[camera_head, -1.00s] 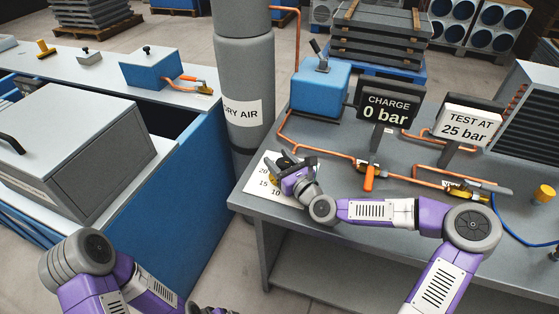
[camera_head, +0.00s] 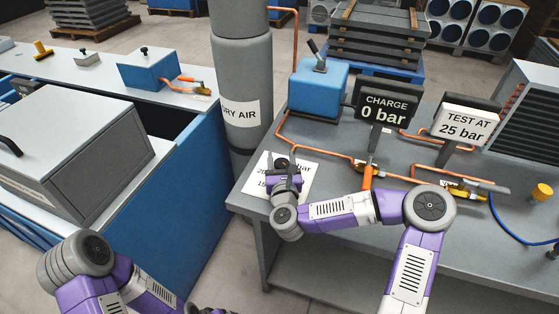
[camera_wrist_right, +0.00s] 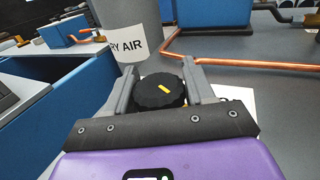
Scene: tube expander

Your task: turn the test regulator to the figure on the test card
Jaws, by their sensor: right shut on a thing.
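The test card (camera_head: 466,125) reads TEST AT 25 bar and stands on the grey bench at right. The regulator knob (camera_wrist_right: 160,92) is black, ridged and round with a yellow mark on top, seen in the right wrist view. My right gripper (camera_wrist_right: 160,76) is shut on it, one finger on each side. In the head view the right gripper (camera_head: 283,172) is over the white dial plate (camera_head: 301,190) and hides much of it; 20, part of 15 and "bar" show. I cannot read the pointed-at figure. Only a dark bit of my left gripper (camera_head: 208,309) shows at the bottom edge.
The charge sign (camera_head: 385,108) reads 0 bar. Copper pipes (camera_head: 320,147), an orange-handled valve (camera_head: 368,177) and a blue pump box (camera_head: 318,88) are on the bench (camera_head: 345,190). The grey DRY AIR cylinder (camera_head: 245,80) stands behind the dial's left.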

